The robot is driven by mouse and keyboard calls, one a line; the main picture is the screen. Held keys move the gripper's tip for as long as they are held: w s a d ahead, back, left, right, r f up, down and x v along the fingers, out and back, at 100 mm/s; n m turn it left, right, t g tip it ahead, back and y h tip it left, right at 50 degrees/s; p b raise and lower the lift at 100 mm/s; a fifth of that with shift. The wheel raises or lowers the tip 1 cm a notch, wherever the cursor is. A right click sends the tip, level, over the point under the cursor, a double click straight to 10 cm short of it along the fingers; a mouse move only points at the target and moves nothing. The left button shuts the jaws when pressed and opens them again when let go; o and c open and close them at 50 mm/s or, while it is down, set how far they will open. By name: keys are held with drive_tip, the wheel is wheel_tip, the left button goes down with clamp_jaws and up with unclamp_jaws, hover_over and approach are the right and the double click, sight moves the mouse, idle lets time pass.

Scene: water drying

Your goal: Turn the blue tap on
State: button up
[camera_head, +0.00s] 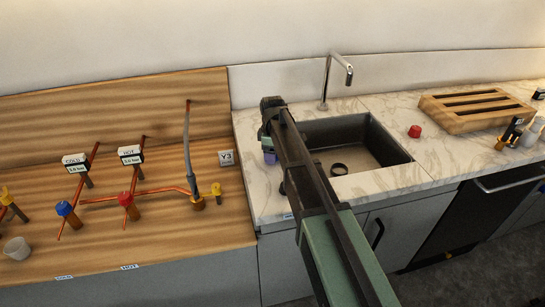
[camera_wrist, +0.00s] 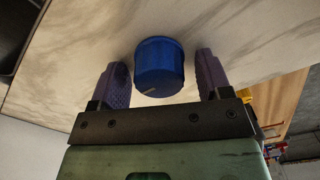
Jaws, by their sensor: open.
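A blue round tap knob (camera_wrist: 160,68) stands on the marble counter (camera_wrist: 85,50) in the wrist view. My gripper (camera_wrist: 161,75) is open, with one purple finger on each side of the knob and a visible gap on both sides. In the head view my gripper (camera_head: 270,157) is over the marble counter left of the sink, and my arm hides the knob there. A grey swan-neck spout (camera_head: 327,82) stands behind the sink (camera_head: 374,138). No water shows from it.
A red knob (camera_head: 415,131) sits right of the sink. A wooden rack (camera_head: 478,108) stands further right. On the wooden counter (camera_head: 140,245) at left are copper pipes with another blue knob (camera_head: 64,208), a red knob (camera_head: 125,199) and a hose (camera_head: 187,150).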

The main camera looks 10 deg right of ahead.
drive_tip(key=shift+r, duration=0.1)
drive_tip(key=shift+c, duration=0.3)
drive_tip(key=c, duration=0.9)
drive_tip(key=shift+o, duration=0.2)
drive_tip(key=shift+m, duration=0.3)
drive_tip(key=m, duration=0.8)
drive_tip(key=shift+w+d+m, duration=0.1)
drive_tip(key=shift+m, duration=0.3)
drive_tip(key=m, duration=0.4)
drive_tip(key=shift+d+m, duration=0.1)
drive_tip(key=shift+m, duration=2.2)
